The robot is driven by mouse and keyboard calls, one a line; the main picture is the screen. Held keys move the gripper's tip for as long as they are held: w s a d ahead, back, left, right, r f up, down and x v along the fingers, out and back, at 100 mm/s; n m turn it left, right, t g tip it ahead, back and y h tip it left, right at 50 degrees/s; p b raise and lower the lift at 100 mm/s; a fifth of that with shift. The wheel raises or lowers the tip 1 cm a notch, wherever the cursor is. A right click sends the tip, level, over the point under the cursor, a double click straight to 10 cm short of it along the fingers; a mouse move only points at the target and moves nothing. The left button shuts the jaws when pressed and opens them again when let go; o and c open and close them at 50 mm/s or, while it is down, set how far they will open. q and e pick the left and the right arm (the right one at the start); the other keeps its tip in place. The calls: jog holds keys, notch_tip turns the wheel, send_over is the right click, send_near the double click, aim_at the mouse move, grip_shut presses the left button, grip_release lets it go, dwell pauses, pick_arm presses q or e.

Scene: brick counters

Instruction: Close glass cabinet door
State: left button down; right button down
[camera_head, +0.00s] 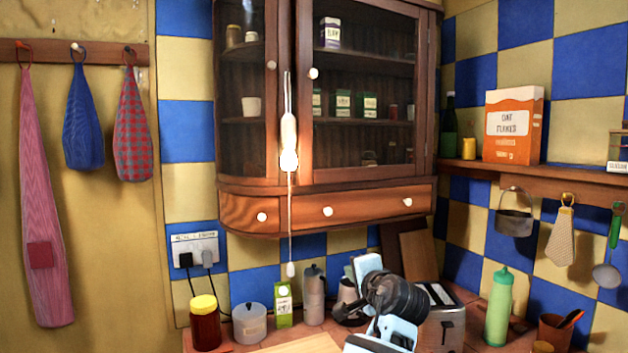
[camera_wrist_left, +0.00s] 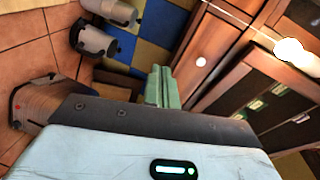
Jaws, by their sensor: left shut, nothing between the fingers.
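The glass cabinet (camera_head: 363,188) hangs on the tiled wall, in dark red-brown wood. Its wide right glass door (camera_head: 305,120) has a round white knob (camera_head: 313,73); a narrower glass section (camera_head: 228,75) with its own knob is to the left. I cannot tell how far the wide door stands from its frame. My left gripper (camera_head: 366,268) is below the cabinet, apart from the door, in front of the counter. Its fingers (camera_wrist_left: 158,86) are together and empty in the left wrist view, with cabinet woodwork (camera_wrist_left: 228,50) to the right. My right gripper is not seen.
A drawer (camera_head: 355,208) is under the door. The counter holds a jar (camera_head: 205,322), a toaster (camera_head: 442,320) and a green bottle (camera_head: 498,305). A shelf (camera_head: 480,168) is at right.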

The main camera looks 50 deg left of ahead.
pick_arm(q)
notch_tip(320, 180, up, 19)
jog(key=a+g+y, duration=0.2)
jog(key=y, duration=0.1)
jog(key=shift+s+a+r, duration=0.2)
jog(key=shift+a, duration=0.15)
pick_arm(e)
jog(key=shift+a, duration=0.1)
